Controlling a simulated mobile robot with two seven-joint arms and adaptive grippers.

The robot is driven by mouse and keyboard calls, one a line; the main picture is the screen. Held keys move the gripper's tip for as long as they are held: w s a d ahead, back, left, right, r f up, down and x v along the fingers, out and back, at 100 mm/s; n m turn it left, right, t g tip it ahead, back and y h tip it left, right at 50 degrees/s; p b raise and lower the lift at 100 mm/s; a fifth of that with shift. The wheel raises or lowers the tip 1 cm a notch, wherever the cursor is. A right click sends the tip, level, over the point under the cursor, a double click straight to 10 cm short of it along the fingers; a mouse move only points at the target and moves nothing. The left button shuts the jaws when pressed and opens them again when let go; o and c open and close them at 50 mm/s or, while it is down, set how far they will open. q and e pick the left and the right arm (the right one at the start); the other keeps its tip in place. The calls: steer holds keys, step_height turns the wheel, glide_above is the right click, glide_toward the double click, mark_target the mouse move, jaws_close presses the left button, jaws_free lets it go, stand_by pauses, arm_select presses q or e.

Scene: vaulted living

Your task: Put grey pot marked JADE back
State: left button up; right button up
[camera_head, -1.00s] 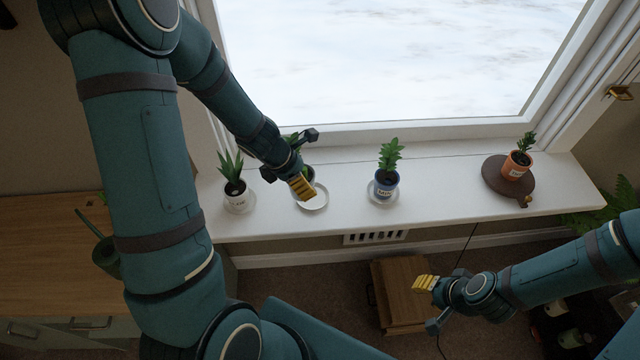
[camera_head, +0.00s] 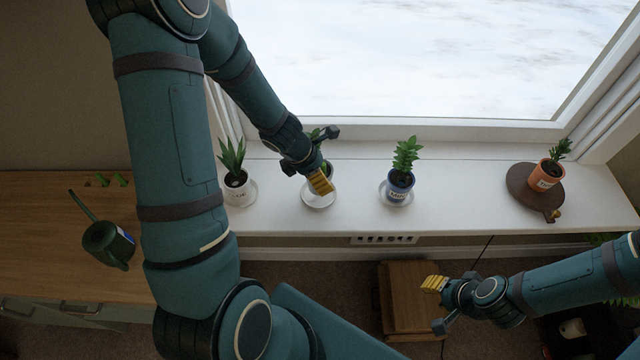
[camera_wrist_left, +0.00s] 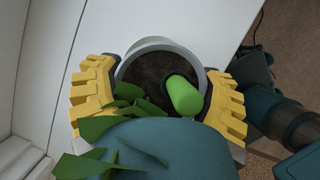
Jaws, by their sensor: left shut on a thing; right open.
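My left gripper (camera_head: 325,160) is shut on a grey pot (camera_wrist_left: 152,44). In the head view the gripper hides most of this pot over a white saucer (camera_head: 318,204) on the windowsill. I cannot tell whether the pot touches the saucer. No JADE marking is readable on it. My right gripper (camera_head: 436,305) is open and empty, in front of and below the sill.
On the windowsill (camera_head: 475,215) stand a white pot (camera_head: 237,190) to the left, a blue pot (camera_head: 398,187) on a saucer, and an orange pot (camera_head: 545,176) on a dark round board (camera_head: 522,192). A green watering can (camera_head: 106,243) stands on the wooden cabinet at left.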

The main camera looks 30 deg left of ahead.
arm_select(q)
step_height(320, 180, down, 4)
steer(key=shift+r+b, duration=0.25)
steer(key=shift+b, duration=0.8)
steer(key=shift+r, duration=0.15)
steer(key=o, duration=1.2)
